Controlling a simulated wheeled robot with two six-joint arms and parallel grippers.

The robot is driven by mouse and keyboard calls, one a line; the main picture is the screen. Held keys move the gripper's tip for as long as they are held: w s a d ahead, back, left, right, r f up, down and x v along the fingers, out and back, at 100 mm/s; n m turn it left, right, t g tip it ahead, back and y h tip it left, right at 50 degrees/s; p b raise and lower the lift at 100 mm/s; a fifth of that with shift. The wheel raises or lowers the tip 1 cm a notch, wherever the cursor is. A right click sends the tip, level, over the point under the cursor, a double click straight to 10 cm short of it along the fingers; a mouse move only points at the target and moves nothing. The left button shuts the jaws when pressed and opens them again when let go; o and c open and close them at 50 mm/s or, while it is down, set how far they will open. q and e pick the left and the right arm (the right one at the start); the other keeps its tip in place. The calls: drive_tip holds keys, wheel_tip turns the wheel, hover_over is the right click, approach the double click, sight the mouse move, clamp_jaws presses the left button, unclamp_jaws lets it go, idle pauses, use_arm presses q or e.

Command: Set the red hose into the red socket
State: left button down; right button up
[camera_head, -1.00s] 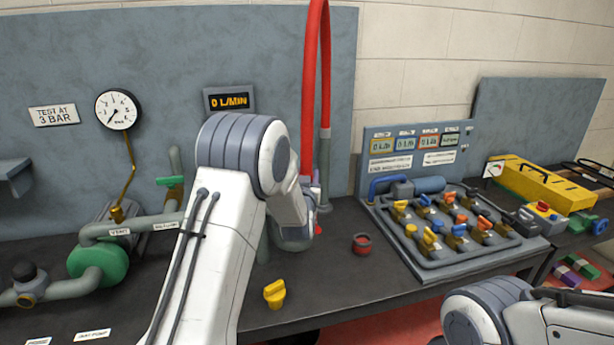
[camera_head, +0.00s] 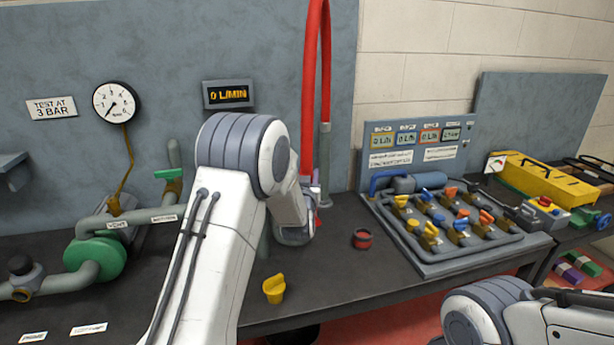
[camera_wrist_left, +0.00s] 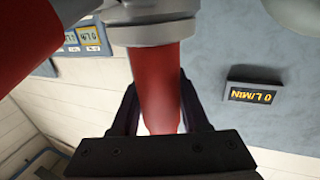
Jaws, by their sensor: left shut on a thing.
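The red hose (camera_head: 308,100) hangs in a tall loop in front of the grey panel in the head view. One strand has a grey end piece (camera_head: 325,140). My left gripper (camera_wrist_left: 160,108) is shut on a red hose section (camera_wrist_left: 159,85) just beside a pale grey collar (camera_wrist_left: 150,25) in the left wrist view. In the head view my left arm hides most of this gripper. A short red and black round piece (camera_head: 362,239) stands on the bench right of my left arm; I cannot tell whether it is the red socket. My right gripper is out of view.
A yellow knob-like piece (camera_head: 274,289) stands near the bench's front edge. A valve board (camera_head: 455,262) with coloured handles is on the right, a yellow case (camera_head: 545,175) beyond it. Pipes and a green pump (camera_head: 95,260) are on the left. Bench around the red round piece is clear.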

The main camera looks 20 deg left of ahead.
use_arm(q)
drive_tip(key=shift+r, duration=0.1)
drive_tip(key=shift+c, duration=1.6)
unclamp_jaws()
